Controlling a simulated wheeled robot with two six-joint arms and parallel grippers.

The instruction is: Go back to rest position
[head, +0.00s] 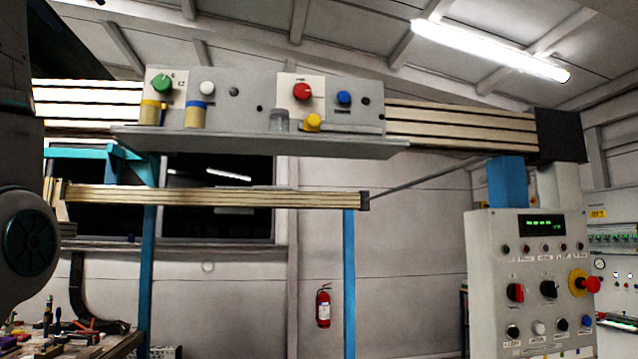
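Neither of my grippers shows in the head view. A dark grey link of my own arm with a round joint cap stands at the left edge. In front of me, a grey panel with a shelf (250,143) hangs on a beam. It carries a green knob (163,84), a red knob (302,91), a blue button (344,98) and a white button (207,88). On the shelf are a yellow cylinder (150,114), a blue-topped one (196,117), a grey one (279,121) and a yellow piece (313,122).
A control box (530,260) with a green display and a red emergency knob (592,285) stands at right. A beam (210,196) runs below the shelf. Blue posts (349,280) stand under it. A cluttered workbench (115,345) is at lower left. A fire extinguisher (323,307) hangs behind.

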